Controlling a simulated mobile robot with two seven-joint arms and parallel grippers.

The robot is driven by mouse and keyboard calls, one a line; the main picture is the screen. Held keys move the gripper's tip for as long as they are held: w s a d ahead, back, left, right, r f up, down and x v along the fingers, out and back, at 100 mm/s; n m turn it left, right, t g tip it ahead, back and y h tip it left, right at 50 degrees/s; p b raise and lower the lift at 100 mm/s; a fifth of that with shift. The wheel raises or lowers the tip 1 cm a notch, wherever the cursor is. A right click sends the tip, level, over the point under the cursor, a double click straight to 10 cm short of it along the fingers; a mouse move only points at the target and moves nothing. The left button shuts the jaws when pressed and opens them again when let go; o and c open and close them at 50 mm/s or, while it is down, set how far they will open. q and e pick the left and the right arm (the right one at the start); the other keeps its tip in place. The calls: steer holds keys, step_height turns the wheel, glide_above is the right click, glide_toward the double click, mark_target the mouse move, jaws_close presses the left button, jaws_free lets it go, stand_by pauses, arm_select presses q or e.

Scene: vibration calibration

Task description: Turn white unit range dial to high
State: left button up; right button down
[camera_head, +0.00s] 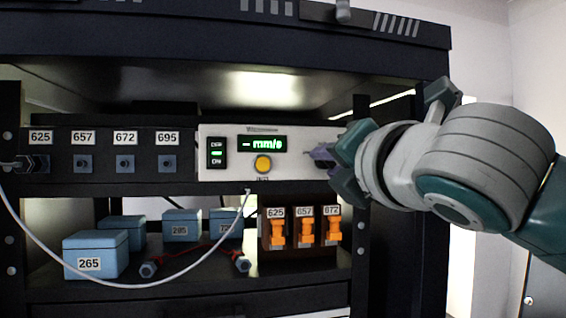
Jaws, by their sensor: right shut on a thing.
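The white unit (290,174) is mounted in the rack at mid height. My right gripper (322,156) comes in from the right and is shut at the right end of the unit's face, where the range dial sits. My left gripper is not in view.
A black panel with sockets labelled 625, 657, 672 and 695 (104,157) is left of the unit. A white cable (140,285) loops below. A rack post (360,250) stands right.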

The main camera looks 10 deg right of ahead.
steer(key=m, duration=2.1)
steer(key=shift+d+r, duration=0.1)
steer(key=shift+r, duration=0.25)
steer(key=c, duration=0.6)
jaws_free()
steer(key=shift+c, duration=0.2)
steer(key=s+b, duration=0.3)
steer(key=s, duration=0.7)
steer(key=shift+d+b, duration=0.15)
steer(key=shift+b, duration=0.2)
